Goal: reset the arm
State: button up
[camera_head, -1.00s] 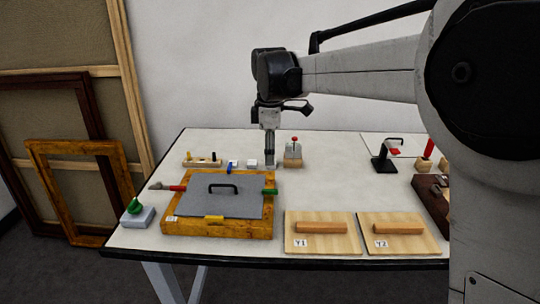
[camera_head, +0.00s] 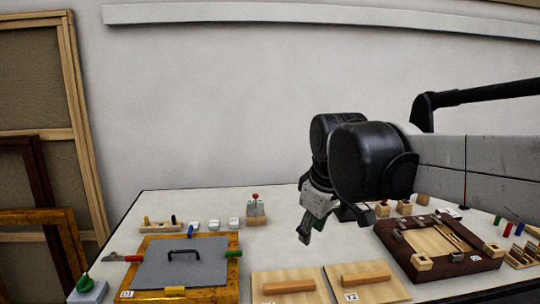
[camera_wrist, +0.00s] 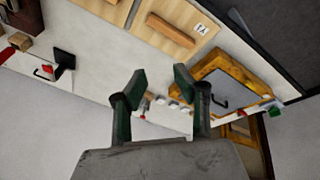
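My gripper (camera_head: 305,238) hangs above the table (camera_head: 145,210), tilted, to the right of the red-topped block (camera_head: 256,210). In the wrist view its two dark green fingers (camera_wrist: 160,82) stand apart with nothing between them. The gripper is open and empty. My arm reaches in from the right in the head view.
The gilt frame (camera_head: 232,290) with a grey handled plate (camera_head: 205,262) lies at the left. Three white blocks (camera_head: 214,224) stand behind it. Two handled boards (camera_head: 283,290) lie in front. Air above the table's left half is clear.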

jog(key=s+d+f+m+t, duration=0.1)
jog(key=s+d+f+m, duration=0.2)
jog(key=s, duration=0.4)
jog(key=s+d+f+m+t, duration=0.2)
jog(key=s+d+f+m, duration=0.2)
jog(key=s+d+m, duration=0.2)
jog(key=shift+s+d+f+t+h, duration=0.3)
jog(key=shift+s+d+h, duration=0.1)
jog(key=shift+s+d, duration=0.7)
jog(key=shift+a, duration=0.1)
